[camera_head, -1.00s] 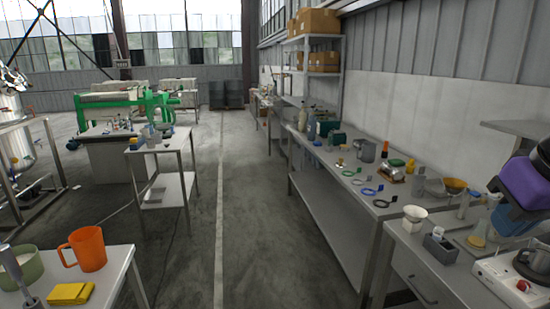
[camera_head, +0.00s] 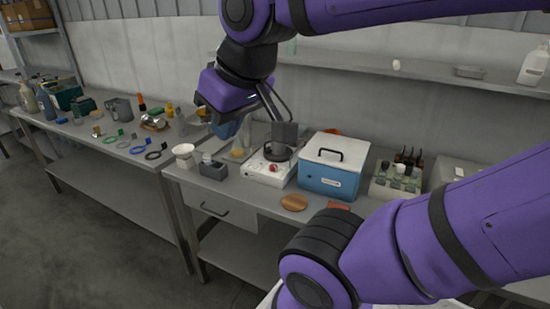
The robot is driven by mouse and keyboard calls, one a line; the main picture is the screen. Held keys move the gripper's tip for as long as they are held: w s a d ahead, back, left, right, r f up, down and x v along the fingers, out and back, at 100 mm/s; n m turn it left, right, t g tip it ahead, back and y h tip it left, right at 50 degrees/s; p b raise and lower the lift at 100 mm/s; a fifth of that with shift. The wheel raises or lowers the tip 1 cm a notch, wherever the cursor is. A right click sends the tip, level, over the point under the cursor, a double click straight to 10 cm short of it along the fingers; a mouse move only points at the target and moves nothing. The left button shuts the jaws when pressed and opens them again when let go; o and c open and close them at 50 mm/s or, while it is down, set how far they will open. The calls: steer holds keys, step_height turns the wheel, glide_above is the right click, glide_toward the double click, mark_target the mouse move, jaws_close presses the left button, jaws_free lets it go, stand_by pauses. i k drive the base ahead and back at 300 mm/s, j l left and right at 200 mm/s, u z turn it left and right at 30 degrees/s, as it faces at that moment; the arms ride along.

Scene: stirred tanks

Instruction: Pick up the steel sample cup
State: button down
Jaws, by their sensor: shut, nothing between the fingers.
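The right bench holds a white funnel-like cup (camera_head: 185,155), a grey holder (camera_head: 213,169), a white hotplate (camera_head: 268,168), a blue box with a white lid (camera_head: 332,167) and a vial rack (camera_head: 397,180). Coloured rings lie on the left bench. A wall shelf (camera_head: 430,70) runs above. Floor is free at left.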

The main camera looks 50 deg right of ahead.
mark_target(276, 149)
steer(key=k+j+z, duration=0.2)
steer(key=k+z, duration=0.95)
steer(key=i+j+z, duration=0.3)
steer(key=i+j, duration=0.25)
steer(key=i+j+z, duration=0.1)
steer(key=j, duration=0.25)
steer(key=i+j+z, duration=0.15)
steer(key=i+j, duration=0.2)
steer(key=i+j+z, duration=0.15)
steer(key=j, duration=0.25)
steer(key=i+j+z, duration=0.15)
steer(key=j, duration=0.25)
steer(key=i+j+z, duration=0.15)
steer(key=i+j, duration=0.15)
steer(key=i+j+z, duration=0.1)
steer(key=j, duration=0.45)
